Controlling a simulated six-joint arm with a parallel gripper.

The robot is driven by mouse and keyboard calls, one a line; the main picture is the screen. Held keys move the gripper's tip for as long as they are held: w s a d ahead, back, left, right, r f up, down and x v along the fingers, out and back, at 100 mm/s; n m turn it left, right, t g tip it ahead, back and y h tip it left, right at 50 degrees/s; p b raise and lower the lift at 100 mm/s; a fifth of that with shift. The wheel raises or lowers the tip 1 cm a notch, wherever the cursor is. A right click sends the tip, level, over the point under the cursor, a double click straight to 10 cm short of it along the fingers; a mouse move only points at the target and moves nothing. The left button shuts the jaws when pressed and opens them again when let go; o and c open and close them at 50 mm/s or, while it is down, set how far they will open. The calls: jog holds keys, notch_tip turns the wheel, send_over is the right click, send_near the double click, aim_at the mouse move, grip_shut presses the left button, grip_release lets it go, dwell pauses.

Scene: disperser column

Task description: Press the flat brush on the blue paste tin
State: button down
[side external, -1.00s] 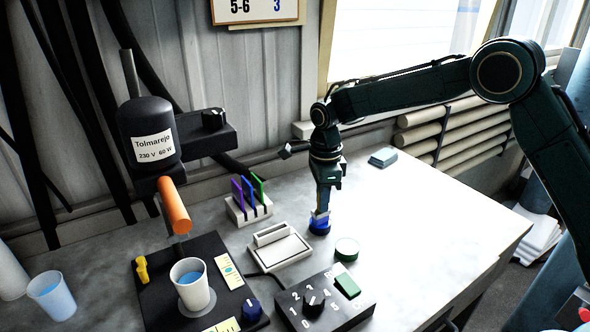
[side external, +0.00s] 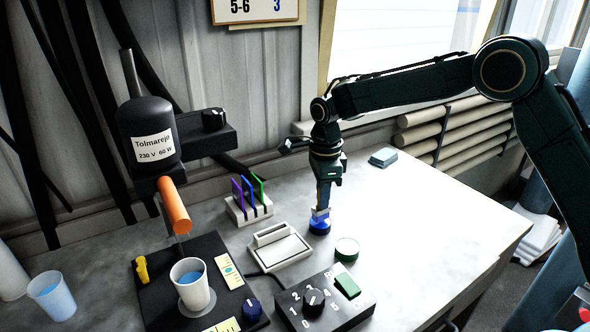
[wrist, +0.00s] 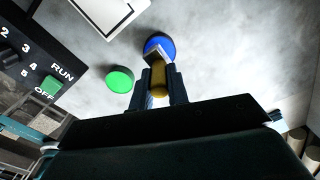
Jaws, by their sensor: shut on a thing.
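The blue paste tin (side external: 320,228) is a low round tin on the bench, below my gripper (side external: 323,196). It also shows in the wrist view (wrist: 167,42), just ahead of the brush. My gripper is shut on the flat brush (wrist: 159,78), whose yellow handle sits between the fingers. The brush points down, and its pale flat end (side external: 320,213) is over the blue tin. Whether the tip touches the paste cannot be told; the end overlaps the tin's edge in the wrist view.
A green tin (side external: 346,249) stands close by at the right front. A switch box (side external: 325,303), a white scale-like device (side external: 279,250), a card rack (side external: 248,208) and a disperser with a cup (side external: 190,285) stand to the left and front. The bench at right is mostly clear.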

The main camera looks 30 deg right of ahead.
jog(key=shift+r, duration=3)
jog(key=shift+d, duration=0.1)
jog(key=s+d+f+n, duration=0.5)
jog(key=s+d+n, duration=0.5)
jog(key=n, duration=1.2)
jog(key=shift+s+d, duration=0.25)
jog(key=shift+s, duration=0.2)
